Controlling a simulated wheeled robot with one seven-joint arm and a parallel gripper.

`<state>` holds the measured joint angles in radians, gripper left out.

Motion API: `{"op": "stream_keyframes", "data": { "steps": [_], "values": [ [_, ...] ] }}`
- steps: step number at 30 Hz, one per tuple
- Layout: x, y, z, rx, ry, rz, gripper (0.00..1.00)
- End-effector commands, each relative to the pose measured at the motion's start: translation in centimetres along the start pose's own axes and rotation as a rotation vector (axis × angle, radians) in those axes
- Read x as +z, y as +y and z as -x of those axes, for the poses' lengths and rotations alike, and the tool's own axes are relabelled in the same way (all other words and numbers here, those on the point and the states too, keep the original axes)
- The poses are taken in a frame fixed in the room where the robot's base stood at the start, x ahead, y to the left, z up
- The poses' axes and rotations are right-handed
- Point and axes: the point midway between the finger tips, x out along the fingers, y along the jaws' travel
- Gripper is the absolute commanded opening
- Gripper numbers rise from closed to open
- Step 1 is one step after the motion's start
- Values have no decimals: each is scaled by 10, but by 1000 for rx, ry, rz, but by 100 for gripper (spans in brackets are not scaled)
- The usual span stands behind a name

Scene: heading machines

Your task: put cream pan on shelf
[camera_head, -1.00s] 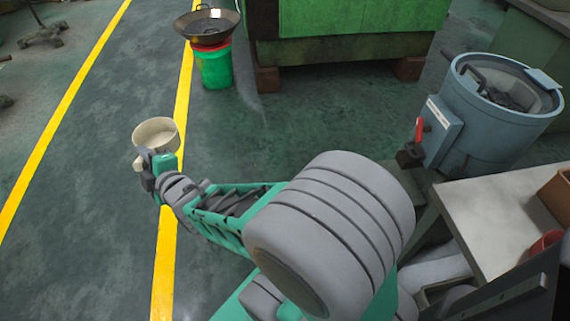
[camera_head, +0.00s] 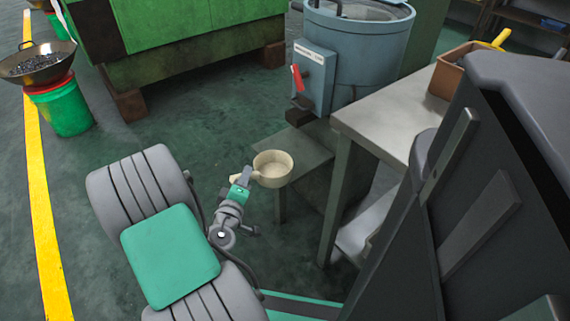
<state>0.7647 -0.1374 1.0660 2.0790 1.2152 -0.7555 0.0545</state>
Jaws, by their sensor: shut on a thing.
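The cream pan (camera_head: 273,169) is a small round cream-coloured pan, open side up, near the middle of the view. My gripper (camera_head: 246,179) is shut on the pan at its left side, by the handle. The pan is held in the air in front of a low grey-green stand below the blue machine. The fingertips are small in the picture and partly hidden by the pan's handle. A shelf (camera_head: 519,30) with dark boards shows at the top right, far behind the table.
A blue cylindrical machine (camera_head: 365,50) with a red lever stands behind the pan. A pale table (camera_head: 390,110) to the right bears a brown box (camera_head: 447,77). A green machine (camera_head: 190,30) stands back left. A wok (camera_head: 37,64) rests on a green bucket (camera_head: 62,108). Floor at left is open.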

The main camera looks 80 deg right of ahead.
Motion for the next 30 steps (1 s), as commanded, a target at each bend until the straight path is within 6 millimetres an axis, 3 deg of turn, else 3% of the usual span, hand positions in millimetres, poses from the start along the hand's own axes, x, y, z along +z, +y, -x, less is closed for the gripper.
{"op": "stream_keyframes", "data": {
  "steps": [1,3,7,21,26,30],
  "values": [
    [16,-4,-4,12,-27,-5,0],
    [26,0,-6,22,-50,-10,0],
    [29,11,-23,26,-64,-14,0],
    [26,37,-156,27,-58,-14,0],
    [27,34,-182,25,-56,-11,0],
    [37,9,-187,23,-55,-9,0]
  ]
}}
